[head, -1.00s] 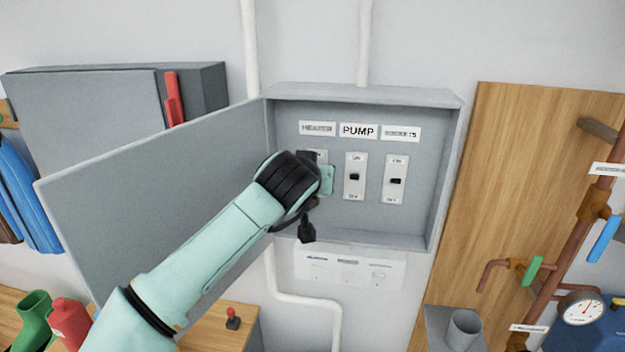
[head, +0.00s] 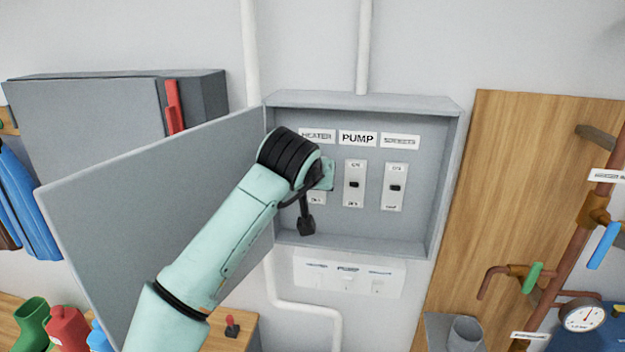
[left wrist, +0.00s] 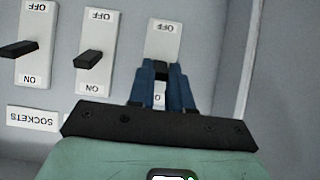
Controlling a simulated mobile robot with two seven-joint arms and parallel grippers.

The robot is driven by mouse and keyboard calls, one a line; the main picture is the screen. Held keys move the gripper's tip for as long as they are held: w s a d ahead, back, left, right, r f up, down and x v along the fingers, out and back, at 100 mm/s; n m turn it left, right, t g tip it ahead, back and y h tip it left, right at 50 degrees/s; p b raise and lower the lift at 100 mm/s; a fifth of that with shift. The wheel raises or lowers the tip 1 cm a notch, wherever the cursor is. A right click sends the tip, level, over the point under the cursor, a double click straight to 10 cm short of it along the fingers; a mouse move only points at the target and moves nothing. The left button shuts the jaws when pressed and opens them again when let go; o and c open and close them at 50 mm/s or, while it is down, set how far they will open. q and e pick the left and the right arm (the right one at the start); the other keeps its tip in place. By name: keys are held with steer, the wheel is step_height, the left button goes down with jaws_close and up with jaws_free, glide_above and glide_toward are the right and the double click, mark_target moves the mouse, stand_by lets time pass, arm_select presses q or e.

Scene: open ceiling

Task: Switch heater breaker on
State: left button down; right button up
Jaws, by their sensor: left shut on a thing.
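The heater breaker is the left one of three in the open grey panel box. In the head view my left wrist covers most of it, and only the lower end of its white plate (head: 317,198) shows, under the HEATER label (head: 316,136). In the left wrist view, which is upside down, the heater plate (left wrist: 164,37) is at the right. My left gripper (left wrist: 162,72) has its blue fingers closed around the dark heater lever, between the OFF and ON ends. The lever's exact setting is hidden. My right gripper is in neither view.
The pump breaker (head: 354,184) and sockets breaker (head: 395,187) stand close to the right of the heater breaker. The panel door (head: 150,220) is swung open to the left, beside my arm. Pipes with valves (head: 533,277) are at the right.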

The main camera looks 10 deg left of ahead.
arm_select(q)
steer(key=c, duration=1)
jaws_free()
steer(key=shift+c, duration=0.2)
steer(key=v, duration=1.3)
steer(key=shift+r, duration=0.2)
steer(key=shift+s, duration=0.1)
